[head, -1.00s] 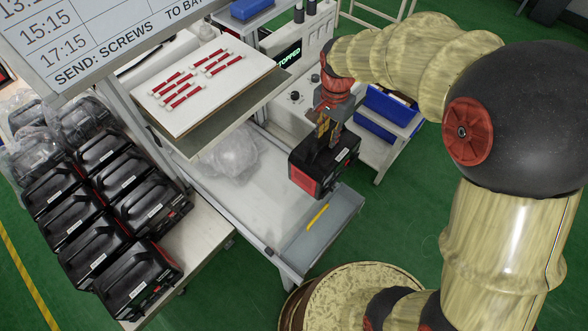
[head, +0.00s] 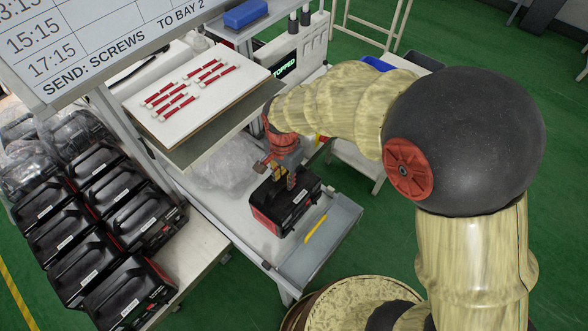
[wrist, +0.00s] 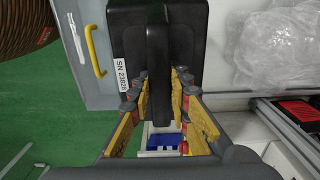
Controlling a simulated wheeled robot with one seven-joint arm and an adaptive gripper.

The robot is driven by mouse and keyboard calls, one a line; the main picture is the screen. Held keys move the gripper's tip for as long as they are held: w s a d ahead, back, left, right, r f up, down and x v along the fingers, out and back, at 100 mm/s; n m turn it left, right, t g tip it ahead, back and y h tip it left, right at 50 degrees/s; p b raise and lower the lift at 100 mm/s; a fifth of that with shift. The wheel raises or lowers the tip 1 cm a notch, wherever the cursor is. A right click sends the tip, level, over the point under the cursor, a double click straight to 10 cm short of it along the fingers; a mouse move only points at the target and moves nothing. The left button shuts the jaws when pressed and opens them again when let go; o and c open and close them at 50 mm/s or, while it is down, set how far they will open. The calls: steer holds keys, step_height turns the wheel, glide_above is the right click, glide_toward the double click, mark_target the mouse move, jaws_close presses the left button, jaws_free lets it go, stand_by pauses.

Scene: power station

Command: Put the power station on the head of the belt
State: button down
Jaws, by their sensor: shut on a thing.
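The power station (head: 287,208), a black box with red trim, is over the near right end of the pale belt (head: 235,212) in the head view. I cannot tell whether it rests on the surface or hangs just above it. My gripper (head: 281,178) is over its top, with the fingers around the carry handle. In the wrist view the gripper (wrist: 158,90) has yellow finger pads on both sides of the power station's black handle (wrist: 158,45). A white label reading SN 23828 shows on its left side. The power station's underside is hidden.
Several more power stations (head: 90,255) stand at the left, some bagged. A board with red-and-white strips (head: 195,90) overhangs the belt. A clear plastic bag (head: 225,172) lies behind the power station. A grey end plate (head: 335,225) with a yellow handle (head: 315,229) is at the right.

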mark_target(286, 194)
steer(key=shift+s+a+f, duration=0.2)
steer(key=shift+a+f, duration=0.5)
steer(key=shift+a+f+b, duration=0.1)
steer(key=shift+f+b, duration=0.45)
steer(key=shift+f, duration=1.05)
steer(key=c, duration=2.1)
jaws_free()
steer(key=shift+s+f, duration=0.15)
steer(key=shift+f, duration=0.05)
steer(key=o, duration=0.4)
steer(key=shift+c, duration=0.2)
steer(key=shift+o, duration=0.4)
